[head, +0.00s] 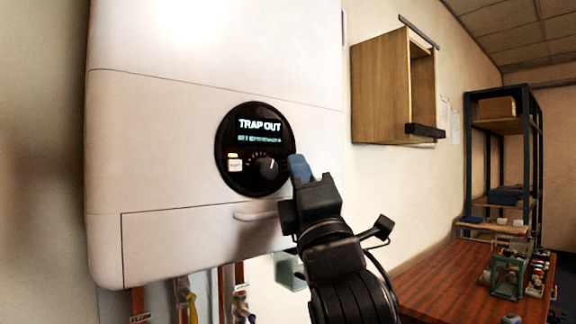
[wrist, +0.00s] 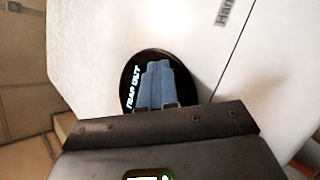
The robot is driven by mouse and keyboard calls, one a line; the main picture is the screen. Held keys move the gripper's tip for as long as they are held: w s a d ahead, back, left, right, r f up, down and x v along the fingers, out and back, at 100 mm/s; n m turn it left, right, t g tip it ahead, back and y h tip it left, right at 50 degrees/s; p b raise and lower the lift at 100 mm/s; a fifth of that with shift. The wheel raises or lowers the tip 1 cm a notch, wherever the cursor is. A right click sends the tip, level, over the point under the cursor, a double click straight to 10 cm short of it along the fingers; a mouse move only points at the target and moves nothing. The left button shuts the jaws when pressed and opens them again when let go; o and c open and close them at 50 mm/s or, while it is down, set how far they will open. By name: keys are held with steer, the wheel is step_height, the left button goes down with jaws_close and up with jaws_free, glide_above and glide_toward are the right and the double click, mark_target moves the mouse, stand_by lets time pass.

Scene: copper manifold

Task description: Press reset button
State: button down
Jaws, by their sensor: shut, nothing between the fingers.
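A white boiler-like unit (head: 170,150) on the wall has a round black control panel (head: 225,140) with a screen reading "TRAP OUT" (head: 259,126). A small white button (head: 235,165), its label too small to read, is at the panel's lower left. A dark knob (head: 265,169) is right of the button. My gripper (head: 299,165) is shut and empty, its blue fingers by the panel's right edge, right of the knob. I cannot tell whether they touch it. In the wrist view, the shut fingers (wrist: 158,84) cover much of the panel (wrist: 128,80); the button is hidden there.
A handle (head: 254,214) juts from the unit below the panel. Copper pipes (head: 228,292) run beneath. An open wooden cabinet (head: 383,90) hangs on the wall to the right. A wooden table (head: 440,280) with small items and a shelf rack (head: 500,150) stand further right.

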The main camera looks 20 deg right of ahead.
steer(key=shift+s, duration=0.1)
steer(key=shift+s+d+p, duration=0.2)
steer(key=shift+s+p, duration=0.25)
steer(key=shift+s, duration=0.2)
steer(key=s+p, duration=0.1)
steer(key=s+d+p, duration=0.1)
steer(key=s, duration=0.2)
steer(key=shift+s+d+p, duration=0.3)
steer(key=shift+s+p, duration=0.1)
stand_by(0.6)
